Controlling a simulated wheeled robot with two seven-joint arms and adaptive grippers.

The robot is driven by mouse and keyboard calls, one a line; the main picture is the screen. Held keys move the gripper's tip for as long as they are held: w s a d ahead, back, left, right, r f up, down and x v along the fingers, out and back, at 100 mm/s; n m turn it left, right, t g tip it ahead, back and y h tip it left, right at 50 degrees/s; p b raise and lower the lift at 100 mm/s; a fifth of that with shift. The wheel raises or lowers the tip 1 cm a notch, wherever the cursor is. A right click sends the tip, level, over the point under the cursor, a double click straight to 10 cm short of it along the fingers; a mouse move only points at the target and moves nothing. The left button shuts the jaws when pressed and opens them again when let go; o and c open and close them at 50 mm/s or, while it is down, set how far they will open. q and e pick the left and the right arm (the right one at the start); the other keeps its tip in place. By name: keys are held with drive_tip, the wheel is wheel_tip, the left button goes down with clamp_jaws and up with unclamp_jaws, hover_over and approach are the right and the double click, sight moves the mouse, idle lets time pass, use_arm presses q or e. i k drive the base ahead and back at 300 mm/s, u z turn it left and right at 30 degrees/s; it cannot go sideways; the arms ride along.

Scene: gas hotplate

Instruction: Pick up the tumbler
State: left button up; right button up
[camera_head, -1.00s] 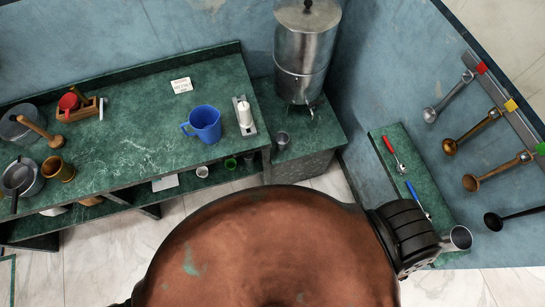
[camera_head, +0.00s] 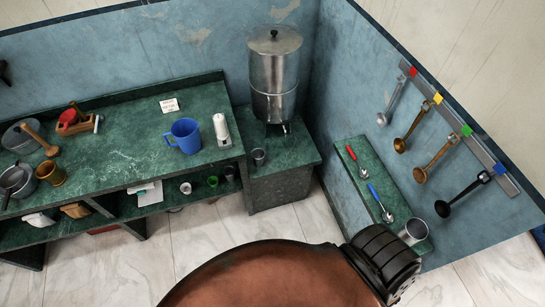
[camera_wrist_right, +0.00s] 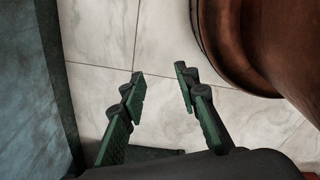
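Two grey metal cups could be the tumbler; I cannot tell which is meant. A wider metal cup (camera_head: 413,231) is at the near end of the narrow green shelf on the right, just beyond a black part of my arm. My right gripper (camera_wrist_right: 157,72) is open in the wrist view, with bare floor between its fingertips and no cup in that view. My left gripper is not in view.
The steel dispenser (camera_head: 274,75) stands in the corner. A blue jug (camera_head: 184,136) is on the long green counter (camera_head: 125,140). Red-handled (camera_head: 353,158) and blue-handled (camera_head: 380,203) utensils lie on the right shelf. Several ladles hang above it. Pale floor (camera_head: 265,222) is open between.

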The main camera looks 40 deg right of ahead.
sight(258, 154)
drive_tip(key=z, duration=0.75)
drive_tip(key=i, duration=0.75)
drive_tip(key=z, duration=2)
drive_tip(key=k, duration=0.15)
drive_tip(key=z, duration=0.1)
